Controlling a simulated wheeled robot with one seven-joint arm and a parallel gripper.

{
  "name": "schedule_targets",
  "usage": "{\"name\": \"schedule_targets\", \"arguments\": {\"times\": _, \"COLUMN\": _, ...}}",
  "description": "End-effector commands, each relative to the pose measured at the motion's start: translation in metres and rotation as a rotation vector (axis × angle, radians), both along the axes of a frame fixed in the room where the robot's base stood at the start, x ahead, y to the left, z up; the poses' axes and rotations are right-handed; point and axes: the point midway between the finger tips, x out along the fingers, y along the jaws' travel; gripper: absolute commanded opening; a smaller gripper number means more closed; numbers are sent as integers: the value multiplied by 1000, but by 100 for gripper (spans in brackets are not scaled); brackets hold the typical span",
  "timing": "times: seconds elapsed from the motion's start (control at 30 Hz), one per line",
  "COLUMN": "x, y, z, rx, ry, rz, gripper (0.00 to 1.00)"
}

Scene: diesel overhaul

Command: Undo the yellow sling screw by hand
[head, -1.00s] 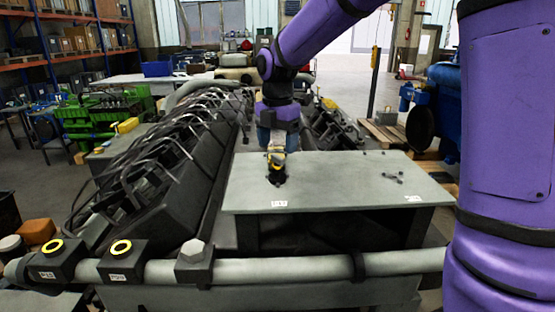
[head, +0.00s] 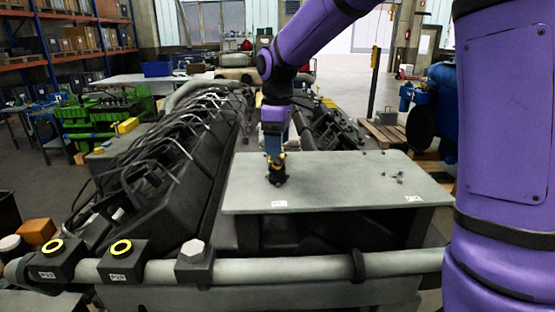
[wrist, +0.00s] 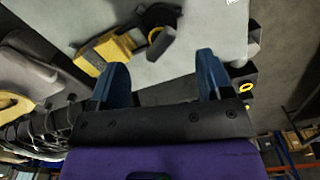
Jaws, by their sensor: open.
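My gripper (head: 274,150) points down over the grey plate (head: 330,185) in the head view, right above a dark fitting (head: 277,176) with yellow parts. In the wrist view my gripper (wrist: 160,70) has its two blue fingers wide apart with nothing between them. A yellow blocky piece (wrist: 104,52), which looks like the sling screw, lies beyond the left fingertip. It adjoins the dark fitting (wrist: 160,22), which has a yellow ring. The fingers appear apart from both. In the head view my fingers hide most of the yellow piece.
Small loose dark parts (head: 396,177) lie on the plate's right side. A black engine bank with cables (head: 165,155) stands left of the plate. A thick grey pipe (head: 300,268) with yellow-ringed black blocks (head: 122,262) crosses in front. Most of the plate is bare.

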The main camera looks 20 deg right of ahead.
Motion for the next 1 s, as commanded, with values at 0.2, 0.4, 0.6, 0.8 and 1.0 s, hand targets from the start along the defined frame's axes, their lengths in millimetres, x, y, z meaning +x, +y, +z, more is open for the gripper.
{"name": "schedule_targets", "arguments": {"times": 0.2, "x": 0, "y": 0, "z": 0, "rx": 0, "ry": 0, "rz": -256, "gripper": 72}}
{"name": "schedule_targets", "arguments": {"times": 0.4, "x": 0, "y": 0, "z": 0, "rx": 0, "ry": 0, "rz": -492, "gripper": 72}}
{"name": "schedule_targets", "arguments": {"times": 0.6, "x": 0, "y": 0, "z": 0, "rx": -1, "ry": 0, "rz": -729, "gripper": 72}}
{"name": "schedule_targets", "arguments": {"times": 0.8, "x": 0, "y": 0, "z": -26, "rx": -3, "ry": 3, "rz": -779, "gripper": 72}}
{"name": "schedule_targets", "arguments": {"times": 1.0, "x": 0, "y": 0, "z": -45, "rx": -2, "ry": 1, "rz": -777, "gripper": 72}}
